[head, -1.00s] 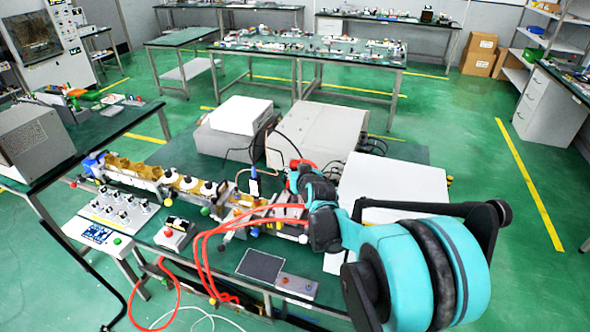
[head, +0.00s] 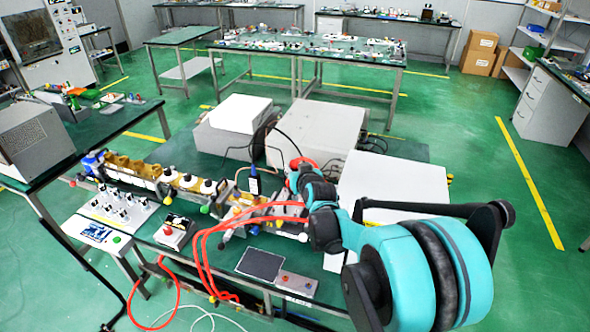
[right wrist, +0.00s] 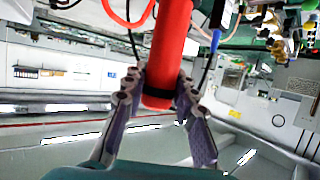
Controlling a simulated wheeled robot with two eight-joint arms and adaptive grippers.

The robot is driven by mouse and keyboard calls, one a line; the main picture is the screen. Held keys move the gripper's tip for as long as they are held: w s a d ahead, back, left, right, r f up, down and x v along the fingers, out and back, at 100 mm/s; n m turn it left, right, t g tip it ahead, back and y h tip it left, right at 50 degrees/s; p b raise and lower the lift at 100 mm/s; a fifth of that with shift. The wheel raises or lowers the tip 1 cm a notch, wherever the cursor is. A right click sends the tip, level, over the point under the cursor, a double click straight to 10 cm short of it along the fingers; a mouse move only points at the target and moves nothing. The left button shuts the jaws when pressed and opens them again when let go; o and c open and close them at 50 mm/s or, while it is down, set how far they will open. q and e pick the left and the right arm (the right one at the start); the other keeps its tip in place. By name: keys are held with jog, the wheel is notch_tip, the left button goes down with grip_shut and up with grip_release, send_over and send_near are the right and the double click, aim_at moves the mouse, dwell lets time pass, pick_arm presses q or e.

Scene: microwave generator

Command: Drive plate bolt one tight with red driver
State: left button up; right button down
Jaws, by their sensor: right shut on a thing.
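My right gripper (right wrist: 158,92) is shut on the red driver (right wrist: 170,45) in the right wrist view. The driver's thick red body lies between the two fingers, with a black band at its near end; its other end runs out of the top of the picture. In the head view my right arm comes in from the right over the bench, and its wrist end (head: 305,183) is above the bench's right part. The driver's tip, the plate and bolt one cannot be made out. My left gripper does not show.
A waveguide row (head: 150,172) runs along the bench (head: 215,262). Red cables (head: 203,250) loop over its front edge. A dark pad (head: 260,264), a button box (head: 297,283) and a small meter box (head: 174,233) stand in front. Large grey boxes (head: 315,130) stand behind.

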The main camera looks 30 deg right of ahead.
jog(key=shift+f+b, duration=2.5)
jog(key=shift+f, duration=0.45)
jog(key=shift+f+b, duration=0.8)
jog(key=shift+f, duration=0.1)
dwell(1.3)
jog(key=shift+s, duration=0.1)
dwell(0.8)
